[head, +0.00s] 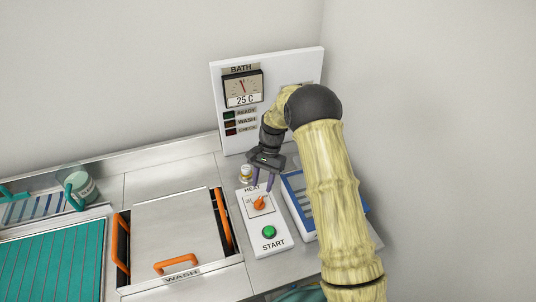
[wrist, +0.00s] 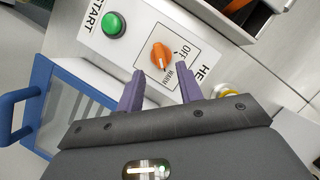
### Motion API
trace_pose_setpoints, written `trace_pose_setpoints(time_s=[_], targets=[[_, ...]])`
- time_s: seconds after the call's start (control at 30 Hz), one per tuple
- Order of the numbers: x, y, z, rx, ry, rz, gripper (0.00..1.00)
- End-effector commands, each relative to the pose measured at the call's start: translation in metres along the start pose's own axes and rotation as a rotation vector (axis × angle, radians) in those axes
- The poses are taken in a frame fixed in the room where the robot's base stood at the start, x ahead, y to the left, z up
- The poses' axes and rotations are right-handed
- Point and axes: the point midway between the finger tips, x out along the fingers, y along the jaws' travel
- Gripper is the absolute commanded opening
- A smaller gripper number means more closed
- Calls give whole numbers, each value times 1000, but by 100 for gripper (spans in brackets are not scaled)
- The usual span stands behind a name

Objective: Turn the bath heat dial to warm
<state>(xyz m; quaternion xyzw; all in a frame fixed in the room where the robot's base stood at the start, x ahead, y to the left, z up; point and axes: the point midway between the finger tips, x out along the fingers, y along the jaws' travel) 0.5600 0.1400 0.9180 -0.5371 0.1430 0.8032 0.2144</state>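The orange heat dial (head: 259,203) sits on the white HEAT panel (head: 281,243), above the green START button (head: 269,232). In the wrist view the dial (wrist: 161,56) shows beside the OFF and WARM labels; I cannot tell for sure which one it points to. My gripper (head: 262,184) is above the dial, pointing down. In the wrist view its two purple fingers (wrist: 159,70) are apart with nothing held between them. The dial appears just beyond the fingertips, and I see no clear contact.
The bath display (head: 242,99) reads 25 C on the upright white board. A blue-framed tray (head: 299,195) lies right of the panel, partly behind my arm. A steel WASH lid (head: 178,234) with orange handles is left. A small yellow-banded jar (head: 246,173) stands behind the panel.

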Motion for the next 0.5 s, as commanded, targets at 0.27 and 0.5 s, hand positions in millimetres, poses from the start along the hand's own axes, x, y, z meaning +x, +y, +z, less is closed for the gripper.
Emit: trace_pose_setpoints(time_s=[0.27,0.5], targets=[[-57,-1,-1,0,5,-3,36],[-100,-1,-1,0,3,-3,36]])
